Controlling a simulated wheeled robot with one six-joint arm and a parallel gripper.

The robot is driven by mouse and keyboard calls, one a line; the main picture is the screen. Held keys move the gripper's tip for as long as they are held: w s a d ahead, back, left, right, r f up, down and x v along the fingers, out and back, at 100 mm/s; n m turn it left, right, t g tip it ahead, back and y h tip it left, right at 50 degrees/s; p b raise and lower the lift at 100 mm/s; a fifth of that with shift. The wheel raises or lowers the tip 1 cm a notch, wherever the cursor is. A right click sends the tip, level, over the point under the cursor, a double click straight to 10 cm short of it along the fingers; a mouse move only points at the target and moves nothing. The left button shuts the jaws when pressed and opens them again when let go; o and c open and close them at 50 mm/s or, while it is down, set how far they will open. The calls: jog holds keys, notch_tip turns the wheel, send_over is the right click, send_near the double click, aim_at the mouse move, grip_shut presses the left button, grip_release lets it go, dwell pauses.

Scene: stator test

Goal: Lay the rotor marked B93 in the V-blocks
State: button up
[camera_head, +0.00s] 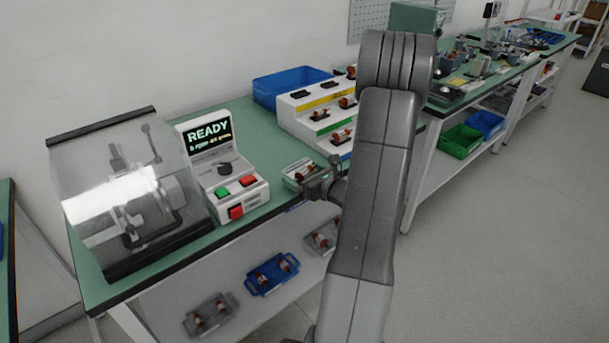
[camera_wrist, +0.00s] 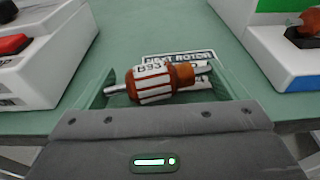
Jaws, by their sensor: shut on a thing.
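The rotor marked B93 (camera_wrist: 158,84) has an orange-brown body with pale bars and a metal shaft. It lies crosswise between the fingers of my gripper (camera_wrist: 165,86), which is shut on it. In the head view my gripper (camera_head: 318,184) is at the front edge of the green bench, right of the control box, with the rotor (camera_head: 304,173) beside it. A test fixture (camera_head: 150,205) stands at the left under a clear cover (camera_head: 90,190). I cannot make out its V-blocks clearly.
The control box (camera_head: 222,165) shows READY and has green and red buttons. A white stepped rack (camera_head: 320,115) with rotors and a blue bin (camera_head: 290,85) stand behind. Trays with rotors, one blue (camera_head: 272,273), sit on the lower shelf.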

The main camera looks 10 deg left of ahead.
jog(key=shift+f+b, duration=0.4)
jog(key=shift+b, duration=0.1)
jog(key=shift+f, duration=0.2)
jog(key=o, duration=0.8)
jog(key=shift+s, duration=0.15)
jog(key=shift+o, duration=0.2)
jog(key=shift+f, duration=0.1)
